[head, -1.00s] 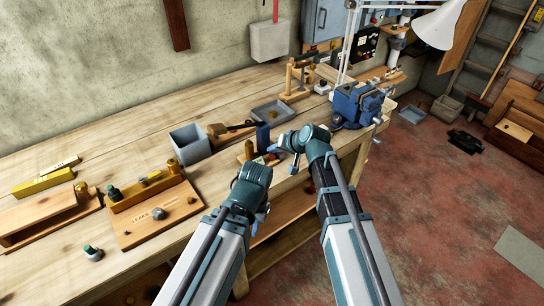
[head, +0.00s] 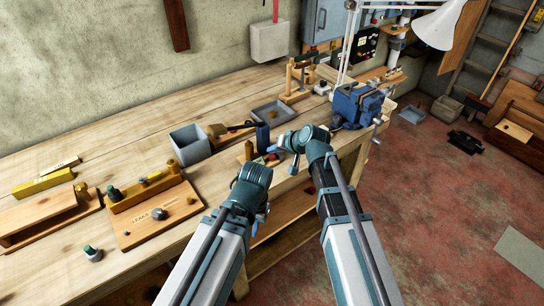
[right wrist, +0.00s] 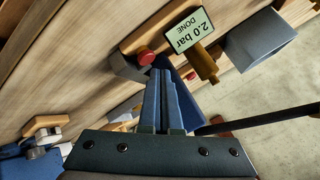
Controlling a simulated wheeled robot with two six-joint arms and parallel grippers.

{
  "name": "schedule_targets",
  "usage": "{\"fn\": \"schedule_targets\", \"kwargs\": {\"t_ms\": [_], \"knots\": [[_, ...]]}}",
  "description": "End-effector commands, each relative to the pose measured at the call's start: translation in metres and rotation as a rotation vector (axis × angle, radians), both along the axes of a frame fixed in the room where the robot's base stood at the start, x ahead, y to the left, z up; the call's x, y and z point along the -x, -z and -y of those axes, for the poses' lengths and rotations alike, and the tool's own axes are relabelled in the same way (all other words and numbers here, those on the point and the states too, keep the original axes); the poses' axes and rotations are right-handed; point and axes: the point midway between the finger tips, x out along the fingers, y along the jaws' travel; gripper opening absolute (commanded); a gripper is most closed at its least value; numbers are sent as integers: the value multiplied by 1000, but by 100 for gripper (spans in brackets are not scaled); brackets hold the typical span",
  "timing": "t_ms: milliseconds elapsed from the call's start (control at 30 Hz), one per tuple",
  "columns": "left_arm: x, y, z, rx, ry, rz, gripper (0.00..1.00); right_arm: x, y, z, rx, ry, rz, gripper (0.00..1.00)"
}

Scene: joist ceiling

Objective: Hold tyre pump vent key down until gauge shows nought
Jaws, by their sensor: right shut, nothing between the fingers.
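The gauge display (right wrist: 188,32) shows in the right wrist view, upside down, and reads "2.0 bar" and "DONE". It stands by a brass post (right wrist: 205,65). A red round key (right wrist: 146,57) sits at the edge of the wooden pump base (right wrist: 165,25). My right gripper (right wrist: 160,72) is shut and empty, its blue fingertips close beside the red key; I cannot tell if they touch. In the head view my right gripper (head: 270,150) is by the pump's dark blue block (head: 262,137). My left gripper (head: 262,214) is lower left, mostly hidden behind its wrist.
A grey open box (head: 190,145) and a grey tray (head: 272,112) stand near the pump. A blue vise (head: 357,104) is at the bench's right end. A wooden "LEAKS" board (head: 155,215) lies left.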

Motion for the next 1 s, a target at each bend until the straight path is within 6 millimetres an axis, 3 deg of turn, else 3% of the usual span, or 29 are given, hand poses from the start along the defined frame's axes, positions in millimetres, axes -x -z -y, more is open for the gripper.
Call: {"fn": "schedule_targets", "kwargs": {"t_ms": [1000], "knots": [[0, 8, 0, 0, 0, 0, 15, 0, 8, 0, 0, 0, 0, 0]]}}
